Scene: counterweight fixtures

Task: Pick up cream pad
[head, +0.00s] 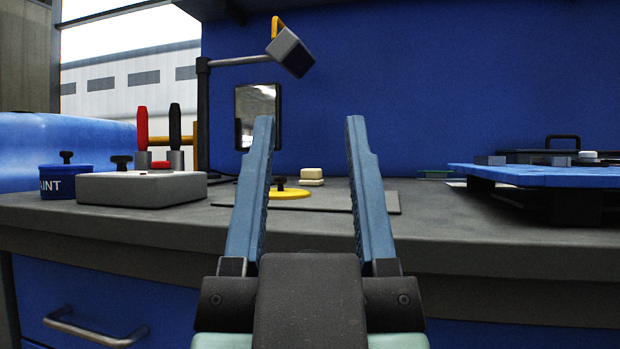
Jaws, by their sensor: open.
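A small cream block (311,173), likely the cream pad, sits towards the back of the grey bench on a similar pale piece; whether the two are joined I cannot tell. My gripper (309,121) is open and empty, its two blue fingers pointing forward over the bench. The cream block shows between the fingers, farther off and apart from them. Another small pale piece (588,154) lies on the blue platform at the right; it is too small to tell what it is.
A grey box (142,189), red and black handles and a blue paint tin (67,182) stand left. A lamp (290,52) overhangs the back. The raised blue platform (540,176) occupies the right.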

